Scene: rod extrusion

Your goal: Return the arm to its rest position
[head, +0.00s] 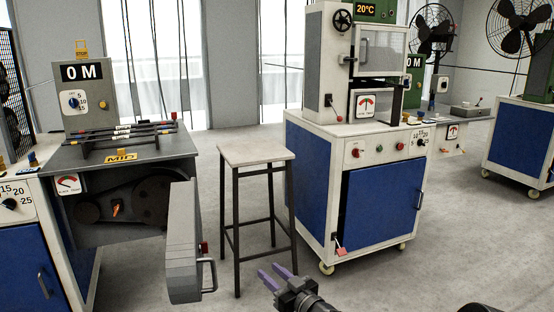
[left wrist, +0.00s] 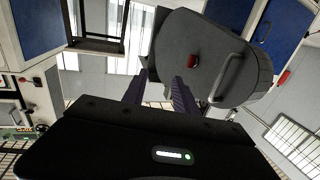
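My left gripper (head: 276,273) shows at the bottom centre of the head view, its two purple fingers apart with nothing between them. It is in front of the stool and left of the blue-and-white cabinet, over bare floor. In the left wrist view the two purple fingers (left wrist: 160,92) are also spread apart. Beyond them is the grey door (left wrist: 205,55) with a red knob and a bar handle. In the head view this door (head: 183,245) hangs open from the machine at left.
A stool (head: 254,154) stands between the grey machine (head: 120,152) and the white-and-blue cabinet (head: 380,205), close to my left gripper. Several rods (head: 125,130) lie on the machine's top. Fans and another blue cabinet (head: 522,145) are at the back right. Floor at the right front is clear.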

